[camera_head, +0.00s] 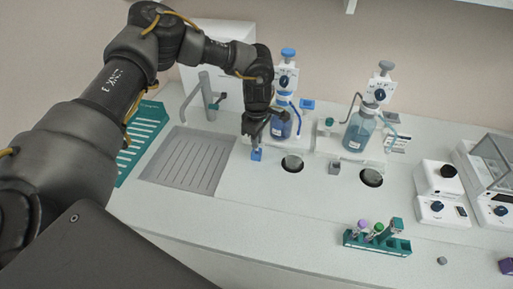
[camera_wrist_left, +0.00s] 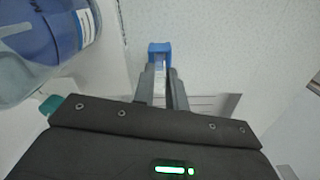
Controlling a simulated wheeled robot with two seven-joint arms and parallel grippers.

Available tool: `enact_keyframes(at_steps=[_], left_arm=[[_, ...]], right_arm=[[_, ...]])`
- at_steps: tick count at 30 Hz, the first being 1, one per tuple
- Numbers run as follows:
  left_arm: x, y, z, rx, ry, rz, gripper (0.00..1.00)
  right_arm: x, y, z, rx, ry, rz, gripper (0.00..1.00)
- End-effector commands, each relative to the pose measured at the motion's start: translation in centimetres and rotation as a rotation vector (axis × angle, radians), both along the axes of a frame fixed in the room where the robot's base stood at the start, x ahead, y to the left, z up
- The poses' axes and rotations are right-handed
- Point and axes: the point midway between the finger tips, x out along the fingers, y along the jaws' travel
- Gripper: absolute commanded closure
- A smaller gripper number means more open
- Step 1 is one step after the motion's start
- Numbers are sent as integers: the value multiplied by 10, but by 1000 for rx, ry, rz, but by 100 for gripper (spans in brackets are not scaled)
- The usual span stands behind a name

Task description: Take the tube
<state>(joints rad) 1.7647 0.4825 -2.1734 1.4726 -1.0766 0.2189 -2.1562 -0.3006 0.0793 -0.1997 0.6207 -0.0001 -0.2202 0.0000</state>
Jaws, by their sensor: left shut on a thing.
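My left gripper (camera_head: 256,137) reaches down over the bench in front of the blue bottle. It is shut on a small blue piece (camera_head: 257,154), which shows at its fingertips. In the left wrist view the blue piece (camera_wrist_left: 159,47) sits at the tips of the fingers (camera_wrist_left: 160,85), with a pale part between them; I cannot tell whether it is a tube. A green rack (camera_head: 398,246) at the front right holds capped tubes, one with a purple cap (camera_head: 362,224) and one with a green cap (camera_head: 379,228). My right gripper is not in view.
A blue bottle (camera_head: 281,118) with a dispenser stands close behind the gripper, a second bottle (camera_head: 359,130) to its right. Two round dark openings (camera_head: 292,163) (camera_head: 371,177) lie in the bench. A sink drainer (camera_head: 186,160) is at left, instruments (camera_head: 440,190) at right. The front middle is clear.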

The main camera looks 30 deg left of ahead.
Motion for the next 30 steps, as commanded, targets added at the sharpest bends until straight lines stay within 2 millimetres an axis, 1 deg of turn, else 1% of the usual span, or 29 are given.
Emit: enact_keyframes(at_steps=[7, 11, 14, 18, 20, 23, 26, 28, 30], left_arm=[[0, 0, 0, 0, 0, 0, 100], [1, 0, 3, -1, -1, 0, 100], [1, 0, 10, -1, -2, 0, 100], [1, 0, 28, -2, -4, 0, 100], [-8, -3, 39, -3, -2, -4, 100], [-22, -6, 56, -4, -4, -4, 100], [-39, -11, 77, -3, -5, -6, 100], [-53, -14, 91, -2, -6, -7, 100], [-72, -18, 96, -2, -4, -8, 100]], right_arm=[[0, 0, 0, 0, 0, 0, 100], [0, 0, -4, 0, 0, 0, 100], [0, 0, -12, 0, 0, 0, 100], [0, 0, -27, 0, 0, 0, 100], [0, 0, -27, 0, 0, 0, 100], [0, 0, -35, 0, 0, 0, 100], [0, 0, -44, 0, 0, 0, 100], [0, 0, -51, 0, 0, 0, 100], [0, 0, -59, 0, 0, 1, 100]])
